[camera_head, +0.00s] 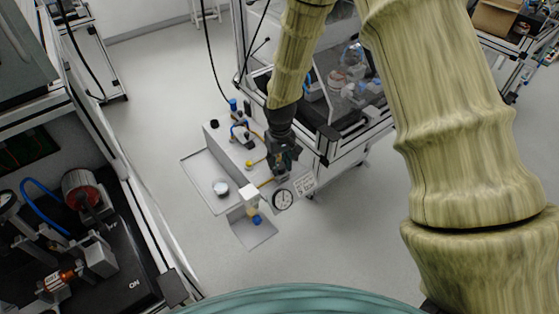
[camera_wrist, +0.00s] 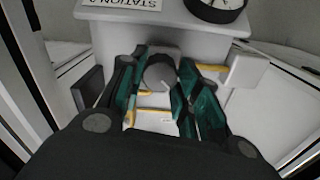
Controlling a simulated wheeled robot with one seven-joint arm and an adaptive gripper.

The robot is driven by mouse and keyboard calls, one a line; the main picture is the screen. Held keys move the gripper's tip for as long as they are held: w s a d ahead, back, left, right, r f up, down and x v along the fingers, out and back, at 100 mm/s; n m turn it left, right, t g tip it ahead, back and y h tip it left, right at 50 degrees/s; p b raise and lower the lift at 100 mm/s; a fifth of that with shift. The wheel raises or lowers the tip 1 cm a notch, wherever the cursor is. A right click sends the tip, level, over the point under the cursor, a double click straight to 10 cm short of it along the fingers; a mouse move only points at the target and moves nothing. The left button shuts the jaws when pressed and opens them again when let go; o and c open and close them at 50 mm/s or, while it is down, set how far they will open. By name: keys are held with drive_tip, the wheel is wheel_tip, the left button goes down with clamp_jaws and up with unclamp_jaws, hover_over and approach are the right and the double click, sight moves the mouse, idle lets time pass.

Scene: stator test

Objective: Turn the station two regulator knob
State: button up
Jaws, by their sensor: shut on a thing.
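The regulator knob (camera_wrist: 158,74) is a round grey knob with a light pointer mark. It sits between the two green and black fingers of my gripper (camera_wrist: 160,88) in the wrist view. My gripper is shut on the knob, with one finger on each side. A white box behind it carries a "STATION 2" label (camera_wrist: 149,5) and a black-rimmed dial gauge (camera_wrist: 215,8). In the head view my gripper (camera_head: 281,172) is beside the gauge (camera_head: 283,199) and the white label plate (camera_head: 305,183). The knob is hidden there by my gripper.
Yellow tubing (camera_wrist: 210,68) runs close to the fingers. A white panel (camera_head: 232,150) with blue and yellow fittings lies left of my gripper. A framed, clear-walled cabinet (camera_head: 345,80) stands close on the right. A dark bench (camera_head: 125,285) is at lower left. Open floor lies around.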

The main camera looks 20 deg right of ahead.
sight(279, 166)
drive_tip(key=shift+n, duration=1)
drive_tip(key=o, duration=1)
drive_tip(key=shift+o, duration=0.2)
drive_tip(key=shift+r, duration=0.1)
wheel_tip(279, 166, up, 12)
